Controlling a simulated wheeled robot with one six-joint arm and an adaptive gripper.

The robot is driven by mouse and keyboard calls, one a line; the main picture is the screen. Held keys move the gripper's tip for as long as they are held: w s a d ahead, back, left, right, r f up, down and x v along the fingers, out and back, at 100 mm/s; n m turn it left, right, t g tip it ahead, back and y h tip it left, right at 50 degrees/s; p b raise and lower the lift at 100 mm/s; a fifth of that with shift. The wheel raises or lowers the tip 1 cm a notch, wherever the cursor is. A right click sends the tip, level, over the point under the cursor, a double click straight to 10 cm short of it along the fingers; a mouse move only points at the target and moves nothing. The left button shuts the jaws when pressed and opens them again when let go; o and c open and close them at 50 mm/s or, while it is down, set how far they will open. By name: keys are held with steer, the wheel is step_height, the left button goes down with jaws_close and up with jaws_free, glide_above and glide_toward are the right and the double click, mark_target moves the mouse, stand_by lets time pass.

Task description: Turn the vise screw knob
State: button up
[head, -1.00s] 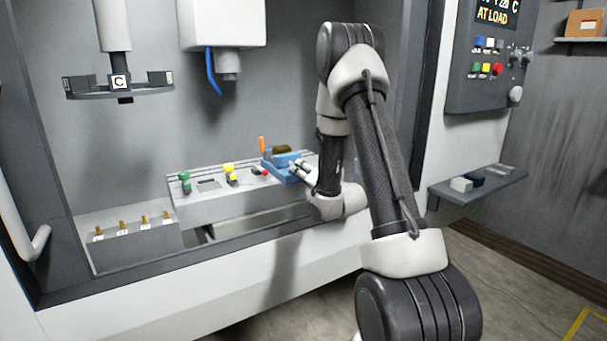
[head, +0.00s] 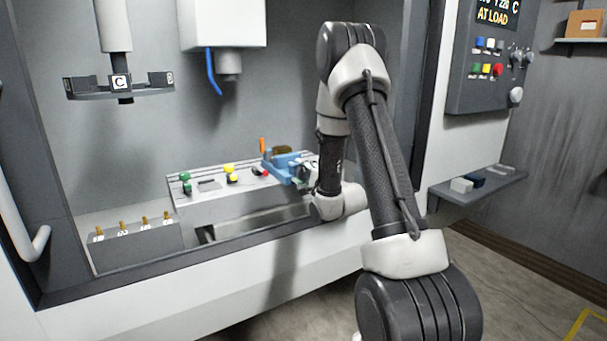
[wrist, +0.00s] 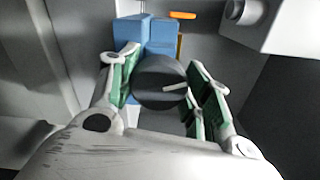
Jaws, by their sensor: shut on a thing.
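The blue vise (head: 281,163) stands on the right end of the grey table in the booth. It also shows in the wrist view (wrist: 160,35), behind the knob. The vise screw knob (wrist: 160,80) is a dark round knob with a white line on its face, pointing right. My gripper (wrist: 165,92) has its green-padded fingers on either side of the knob and is shut on it. In the head view my gripper (head: 305,174) is at the vise's right side, and the knob is hidden there.
An orange handle (head: 262,145) stands upright at the vise's left. Green, yellow and red knobbed parts (head: 231,172) sit left on the table. A block with several brass pins (head: 138,243) lies farther left. A white spindle housing (head: 222,22) hangs above.

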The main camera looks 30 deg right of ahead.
steer(key=shift+m, duration=1.6)
steer(key=o, duration=1)
steer(key=shift+o, duration=0.2)
steer(key=s, duration=0.7)
steer(key=shift+s+d, duration=0.2)
steer(key=shift+s, duration=0.1)
